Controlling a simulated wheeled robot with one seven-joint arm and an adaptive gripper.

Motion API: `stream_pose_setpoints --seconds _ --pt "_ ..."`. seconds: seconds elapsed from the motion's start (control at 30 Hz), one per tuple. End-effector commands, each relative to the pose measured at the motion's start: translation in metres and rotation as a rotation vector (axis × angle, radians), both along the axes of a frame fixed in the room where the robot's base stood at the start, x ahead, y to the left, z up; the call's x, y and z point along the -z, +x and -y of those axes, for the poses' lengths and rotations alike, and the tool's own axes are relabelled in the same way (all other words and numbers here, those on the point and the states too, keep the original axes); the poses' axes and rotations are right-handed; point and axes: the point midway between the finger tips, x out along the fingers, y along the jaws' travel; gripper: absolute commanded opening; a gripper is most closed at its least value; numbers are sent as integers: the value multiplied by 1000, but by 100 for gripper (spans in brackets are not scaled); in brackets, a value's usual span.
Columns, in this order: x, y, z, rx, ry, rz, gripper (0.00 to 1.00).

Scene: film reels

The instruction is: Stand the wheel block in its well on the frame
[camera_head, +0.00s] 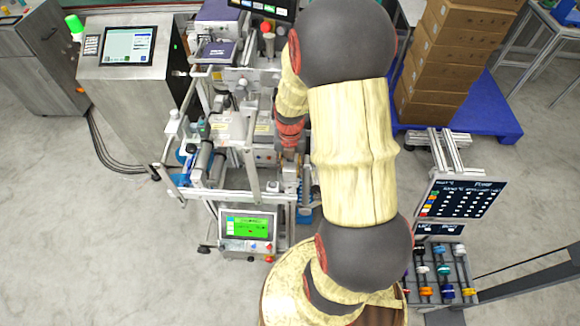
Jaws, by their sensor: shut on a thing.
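My arm reaches from the bottom of the picture over the metal frame (252,172) of the machine in the middle. My gripper (289,150) points down at the right side of this frame, below the red and black wrist. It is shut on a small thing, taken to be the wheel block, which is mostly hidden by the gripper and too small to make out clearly. I cannot pick out the well; the arm and gripper cover part of the frame's right side. I cannot tell whether the held thing touches the frame.
A green-lit screen box (247,229) stands at the machine's front. A steel cabinet with a display (128,46) is at left. Stacked cardboard boxes (447,65) rest on a blue pallet (490,118) at right. A rack of coloured reels (443,270) stands lower right. Bare floor lies left.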

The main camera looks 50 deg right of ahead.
Motion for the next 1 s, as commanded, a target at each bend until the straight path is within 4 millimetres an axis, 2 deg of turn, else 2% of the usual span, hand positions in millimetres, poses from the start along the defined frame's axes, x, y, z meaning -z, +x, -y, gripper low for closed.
stream_pose_setpoints --seconds 0.57,0.6,1.0 --pt "9 1 1 0 -1 2 4" --pt "9 1 1 0 -2 3 36" --pt "9 1 1 0 -1 1 56"
